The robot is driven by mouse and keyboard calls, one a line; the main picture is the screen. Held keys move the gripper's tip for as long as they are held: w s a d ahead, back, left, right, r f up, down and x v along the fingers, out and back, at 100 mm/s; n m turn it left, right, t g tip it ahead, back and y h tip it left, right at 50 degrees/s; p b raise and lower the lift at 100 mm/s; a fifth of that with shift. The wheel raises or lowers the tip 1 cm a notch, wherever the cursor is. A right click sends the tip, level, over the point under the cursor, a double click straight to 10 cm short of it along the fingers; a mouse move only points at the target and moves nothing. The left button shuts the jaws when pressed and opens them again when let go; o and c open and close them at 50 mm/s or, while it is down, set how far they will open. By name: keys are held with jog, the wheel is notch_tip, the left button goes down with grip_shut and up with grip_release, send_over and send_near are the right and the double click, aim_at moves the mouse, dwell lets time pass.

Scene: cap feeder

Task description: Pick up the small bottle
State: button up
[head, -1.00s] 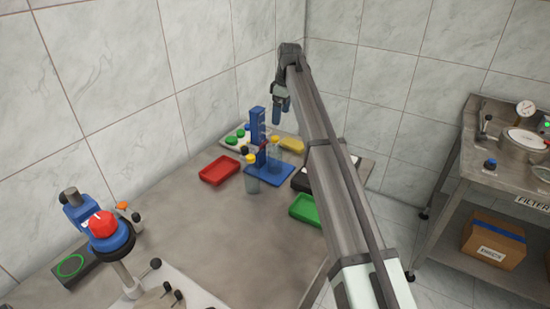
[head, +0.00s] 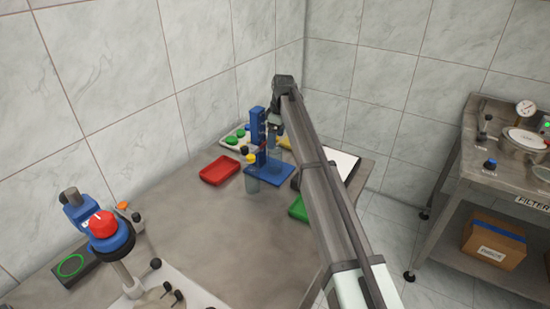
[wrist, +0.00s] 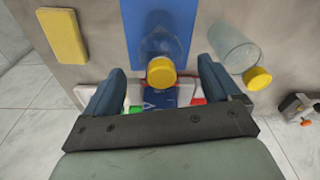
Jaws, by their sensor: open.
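A clear bottle with a yellow cap (wrist: 161,71) stands on the blue base of a fixture, between my fingers in the wrist view. In the head view its body (head: 275,156) shows just below my gripper (head: 274,130), with its cap mostly hidden. My gripper is open, and its two fingers (wrist: 163,80) are on either side of the cap, with a gap visible on both sides. A second clear bottle with a yellow cap (wrist: 257,78) stands on the table beside the blue base, outside my right finger; it is also in the head view (head: 252,178).
The blue fixture's upright post (head: 257,128) is close to my gripper. A red tray (head: 219,170), a green tray (head: 298,208) and a yellow block (wrist: 62,36) lie nearby. A valve-like stand (head: 105,230) is at the front left. The table's middle is clear.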

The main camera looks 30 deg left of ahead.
aim_at(275, 155)
jog(key=f, duration=0.3)
jog(key=shift+s+a+f, duration=0.15)
jog(key=shift+a+f, duration=0.05)
jog(key=shift+a, duration=0.1)
grip_shut()
dwell(0.6)
